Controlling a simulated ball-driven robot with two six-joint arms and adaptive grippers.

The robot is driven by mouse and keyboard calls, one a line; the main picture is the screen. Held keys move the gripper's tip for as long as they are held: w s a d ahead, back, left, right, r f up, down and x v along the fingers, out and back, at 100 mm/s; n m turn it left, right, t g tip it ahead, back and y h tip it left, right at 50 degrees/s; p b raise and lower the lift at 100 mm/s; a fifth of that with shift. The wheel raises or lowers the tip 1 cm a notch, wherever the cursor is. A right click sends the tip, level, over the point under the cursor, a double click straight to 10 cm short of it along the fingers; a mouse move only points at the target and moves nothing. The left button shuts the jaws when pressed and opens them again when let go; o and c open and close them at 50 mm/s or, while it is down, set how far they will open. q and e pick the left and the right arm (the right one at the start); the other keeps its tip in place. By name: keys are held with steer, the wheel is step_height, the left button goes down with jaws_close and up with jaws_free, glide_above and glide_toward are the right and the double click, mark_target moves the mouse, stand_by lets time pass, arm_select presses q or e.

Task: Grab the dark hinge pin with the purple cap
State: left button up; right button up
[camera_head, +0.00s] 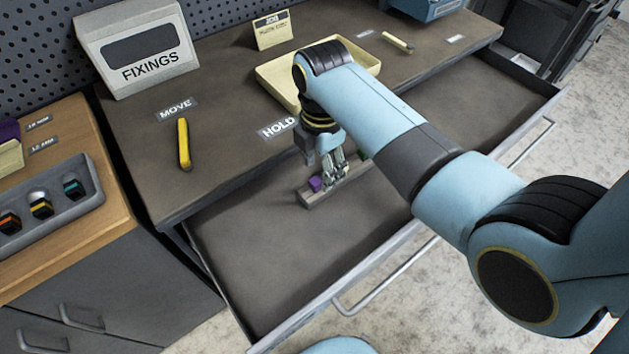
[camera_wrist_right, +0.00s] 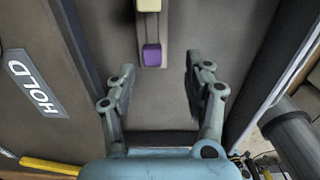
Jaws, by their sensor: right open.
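A purple cap (camera_head: 315,184) shows at the left end of a narrow grey-brown block (camera_head: 308,200) in the open drawer. The same purple cap (camera_wrist_right: 152,55) is in the right wrist view, on the block (camera_wrist_right: 142,35). The dark shaft of a pin cannot be made out under it. My right gripper (camera_head: 337,176) points down over the block. In the wrist view its open, empty fingers (camera_wrist_right: 159,75) lie either side of the cap's line, with the cap ahead between the fingertips, apart from both. My left gripper is out of view.
A pale piece (camera_wrist_right: 148,5) sits further along the block. The drawer floor (camera_head: 255,250) is otherwise mostly clear. A yellow stick (camera_head: 184,144) lies by the MOVE label. A cream tray (camera_head: 275,85) and FIXINGS box (camera_head: 140,48) stand on the bench.

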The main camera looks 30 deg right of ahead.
mark_target(316, 181)
steer(key=shift+w+f, duration=0.15)
steer(key=shift+f, duration=0.2)
steer(key=shift+w+a+f, duration=0.1)
steer(key=shift+w+f, duration=0.05)
steer(key=shift+f, duration=0.25)
steer(key=f, duration=0.4)
steer(key=shift+w+a+f, duration=0.15)
steer(key=shift+w+f, duration=0.05)
steer(key=shift+f, duration=0.05)
steer(key=c, duration=0.4)
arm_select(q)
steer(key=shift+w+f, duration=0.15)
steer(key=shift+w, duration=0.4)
arm_select(e)
steer(key=shift+r, duration=0.1)
jaws_close()
